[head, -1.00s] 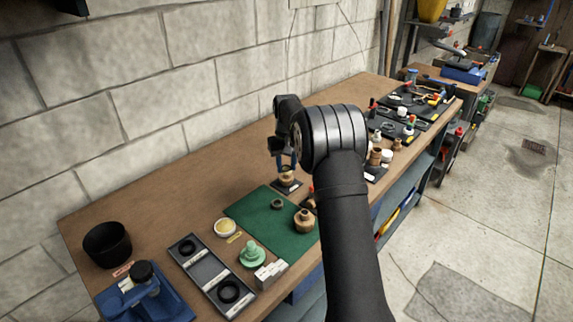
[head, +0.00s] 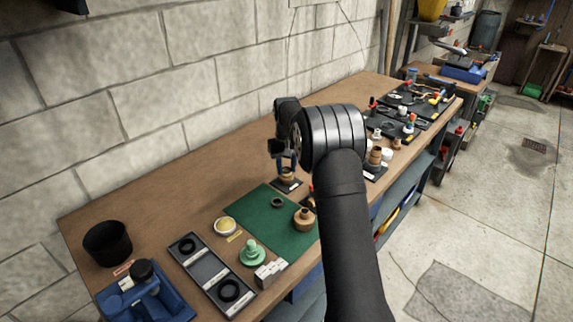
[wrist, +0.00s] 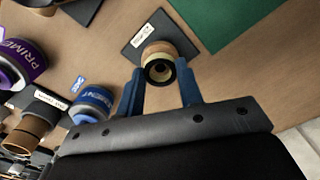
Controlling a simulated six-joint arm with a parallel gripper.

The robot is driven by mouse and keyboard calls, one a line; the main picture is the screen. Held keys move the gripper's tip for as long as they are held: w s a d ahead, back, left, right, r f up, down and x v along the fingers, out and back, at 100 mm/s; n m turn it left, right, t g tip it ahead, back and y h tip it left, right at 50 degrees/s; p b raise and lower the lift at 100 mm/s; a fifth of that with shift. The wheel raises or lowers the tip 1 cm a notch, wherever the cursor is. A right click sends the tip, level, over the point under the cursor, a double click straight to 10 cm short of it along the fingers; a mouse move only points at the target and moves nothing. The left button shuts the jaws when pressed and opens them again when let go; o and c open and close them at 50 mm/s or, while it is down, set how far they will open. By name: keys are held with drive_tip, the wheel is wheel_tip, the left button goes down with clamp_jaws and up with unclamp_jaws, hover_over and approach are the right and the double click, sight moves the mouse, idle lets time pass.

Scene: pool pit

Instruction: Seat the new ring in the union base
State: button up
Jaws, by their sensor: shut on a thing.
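The union base appears to be the tan fitting (head: 287,178) standing on a small black labelled pad, also seen in the wrist view (wrist: 160,49). My gripper (head: 286,165) is right over it, pointing down. In the wrist view its blue fingers (wrist: 160,72) stand either side of a round dark-rimmed piece at the fitting's mouth, seemingly the new ring (wrist: 147,70). They are shut on it. I cannot tell whether the ring is fully inside the fitting or only touching it.
A green mat (head: 255,215) with a dark ring (head: 277,203) and tan fitting (head: 304,220) lies in front. A black tray (head: 209,268) holds two black rings. Purple (wrist: 20,60) and blue (wrist: 93,103) labelled containers stand left in the wrist view.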

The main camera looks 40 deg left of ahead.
drive_tip(key=shift+f, duration=0.4)
idle(0.3)
drive_tip(key=o, duration=1.4)
drive_tip(key=shift+r, duration=4)
drive_tip(key=shift+f, duration=0.1)
wheel_tip(320, 180, down, 7)
drive_tip(key=shift+f, duration=0.15)
